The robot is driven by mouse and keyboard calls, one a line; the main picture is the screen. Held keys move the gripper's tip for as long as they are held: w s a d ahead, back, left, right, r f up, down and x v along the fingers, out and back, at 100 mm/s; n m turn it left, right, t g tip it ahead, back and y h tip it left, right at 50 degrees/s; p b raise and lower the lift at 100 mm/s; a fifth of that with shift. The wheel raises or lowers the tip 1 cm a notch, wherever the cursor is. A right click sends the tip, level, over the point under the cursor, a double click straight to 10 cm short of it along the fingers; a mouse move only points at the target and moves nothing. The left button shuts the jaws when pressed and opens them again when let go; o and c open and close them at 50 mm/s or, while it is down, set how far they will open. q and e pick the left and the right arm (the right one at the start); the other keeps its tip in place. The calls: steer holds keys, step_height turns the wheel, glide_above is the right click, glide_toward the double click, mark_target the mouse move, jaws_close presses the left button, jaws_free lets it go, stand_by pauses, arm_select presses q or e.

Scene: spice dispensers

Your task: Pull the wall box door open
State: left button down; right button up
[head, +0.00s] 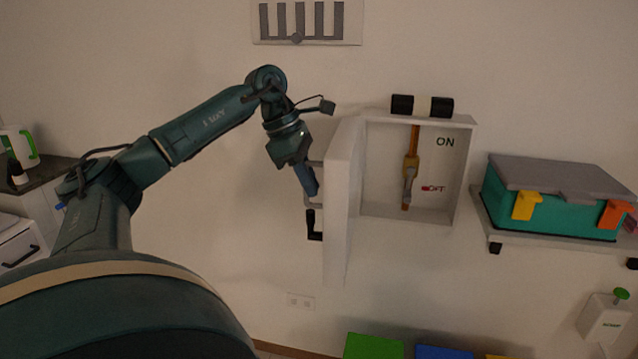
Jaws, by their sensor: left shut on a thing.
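The white wall box (374,205) is fixed to the wall right of centre. Its door (340,210) is hinged on the left and stands wide open, swung out from the wall. Inside the box are an orange-brown lever (411,167) and the words ON and OFF. My left gripper (309,181) is at the outer face of the door, shut on the door handle (306,202), which is partly hidden by the fingers. A black latch (314,226) sits below the handle on the same face. My right gripper is not in view.
A teal box with a grey lid (545,198) rests on a wall shelf (560,240) to the right. Green (373,347) and blue (443,353) bins stand below. A counter with a kettle (22,146) is at the far left.

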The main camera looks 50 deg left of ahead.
arm_select(q)
steer(key=shift+s+a, duration=0.15)
steer(key=shift+a, duration=0.05)
steer(key=c, duration=1.5)
jaws_free()
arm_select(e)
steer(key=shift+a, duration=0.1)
arm_select(q)
steer(key=shift+r, duration=0.1)
steer(key=p+v, duration=0.3)
steer(key=v, duration=1)
steer(key=shift+p, duration=0.35)
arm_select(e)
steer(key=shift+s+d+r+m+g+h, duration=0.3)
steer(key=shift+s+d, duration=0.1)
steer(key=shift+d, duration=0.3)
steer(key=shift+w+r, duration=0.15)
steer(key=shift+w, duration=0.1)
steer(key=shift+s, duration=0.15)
